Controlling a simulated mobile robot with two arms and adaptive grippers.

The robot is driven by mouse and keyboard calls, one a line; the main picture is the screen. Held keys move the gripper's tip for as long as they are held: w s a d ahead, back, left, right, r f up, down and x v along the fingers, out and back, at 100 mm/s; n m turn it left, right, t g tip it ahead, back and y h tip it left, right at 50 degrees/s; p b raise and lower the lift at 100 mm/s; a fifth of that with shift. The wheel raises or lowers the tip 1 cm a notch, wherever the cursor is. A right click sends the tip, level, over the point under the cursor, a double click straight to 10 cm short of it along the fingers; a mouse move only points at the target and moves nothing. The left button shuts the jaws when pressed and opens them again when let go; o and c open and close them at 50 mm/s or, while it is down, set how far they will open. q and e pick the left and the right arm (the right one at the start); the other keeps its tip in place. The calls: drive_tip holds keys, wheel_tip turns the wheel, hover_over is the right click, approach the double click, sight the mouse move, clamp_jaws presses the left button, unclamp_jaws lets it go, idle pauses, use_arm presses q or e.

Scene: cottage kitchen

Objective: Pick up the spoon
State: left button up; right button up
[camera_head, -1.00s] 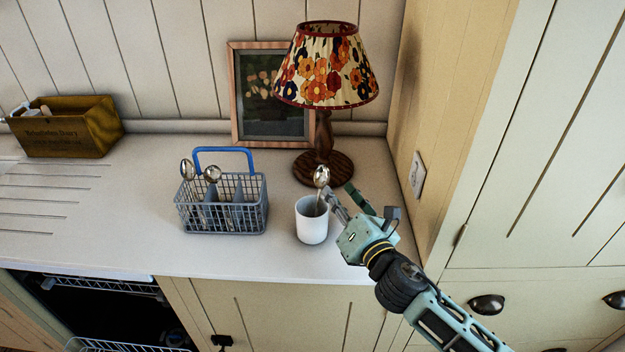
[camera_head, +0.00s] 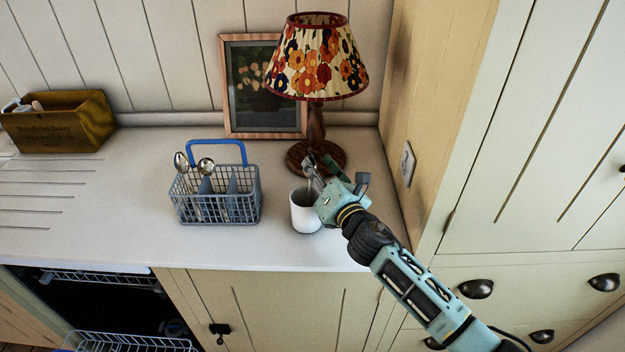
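A metal spoon (camera_head: 309,184) stands in a white mug (camera_head: 304,215) on the counter. Its upper part is largely hidden by or merges with my gripper. My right gripper (camera_head: 321,166) is at the spoon, just above the mug's rim. Its two fingers look spread apart, one at the spoon and one to the right and behind. I cannot tell whether a finger touches the spoon. Two other spoons (camera_head: 206,166) stand in a grey cutlery basket (camera_head: 216,210) with a blue handle, left of the mug. My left gripper is not in view.
A lamp with a flowered shade (camera_head: 318,62) stands behind the mug on a wooden base (camera_head: 298,156). A framed picture (camera_head: 247,108) leans on the wall. A wooden box (camera_head: 58,125) stands at the far left. A cupboard wall (camera_head: 425,130) bounds the right. The counter's left front is clear.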

clamp_jaws()
idle(0.4)
